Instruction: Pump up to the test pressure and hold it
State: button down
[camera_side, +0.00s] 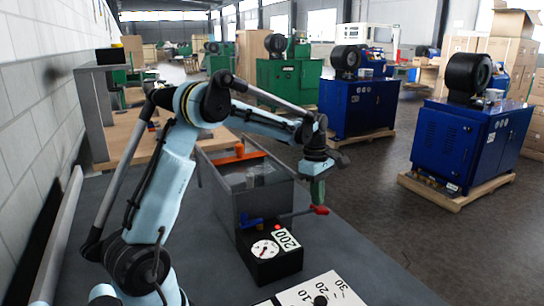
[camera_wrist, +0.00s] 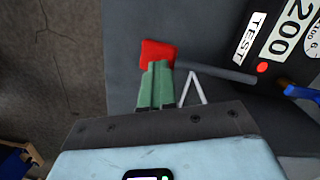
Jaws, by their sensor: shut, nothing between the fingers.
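The pump lever (camera_wrist: 215,72) is a grey rod ending in a red grip (camera_side: 320,210), which also shows in the wrist view (camera_wrist: 158,50). My gripper (camera_side: 318,198) has green fingers, shut and empty, with their tips at the red grip in the wrist view (camera_wrist: 156,66). I cannot tell whether they touch it. The black pump box (camera_side: 270,268) carries a round white gauge (camera_side: 265,249), whose reading is too small to tell. A label (camera_wrist: 268,30) reads TEST 200. A blue valve handle (camera_side: 250,222) is beside the lever, also in the wrist view (camera_wrist: 302,93).
A grey metal tank (camera_side: 226,202) with an orange bar (camera_side: 238,156) stands behind the pump box. A white scale board (camera_side: 300,292) with a dark knob (camera_side: 320,300) lies in front. The grey bench (camera_side: 365,262) is clear to the right. Blue machines (camera_side: 470,140) stand beyond.

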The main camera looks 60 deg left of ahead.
jog(key=shift+s+a, duration=0.1)
jog(key=shift+s, duration=0.1)
jog(key=shift+s+a+r, duration=0.15)
jog(key=shift+a+r, duration=0.05)
jog(key=shift+a, duration=0.3)
jog(key=shift+s+a+r, duration=0.15)
jog(key=shift+a, duration=0.35)
jog(key=shift+s+a+r, duration=0.15)
jog(key=shift+a+r, duration=0.05)
jog(key=shift+a, duration=0.3)
notch_tip(320, 180, up, 8)
jog(key=d, duration=0.1)
jog(key=shift+w+d+h, duration=0.3)
jog(key=shift+f, duration=0.1)
jog(key=shift+w+d+r, duration=0.1)
jog(key=shift+d+r, duration=0.15)
jog(key=shift+r, duration=0.4)
jog(key=shift+w+d+r, duration=0.1)
jog(key=shift+d+r, duration=0.1)
jog(key=shift+r, duration=0.4)
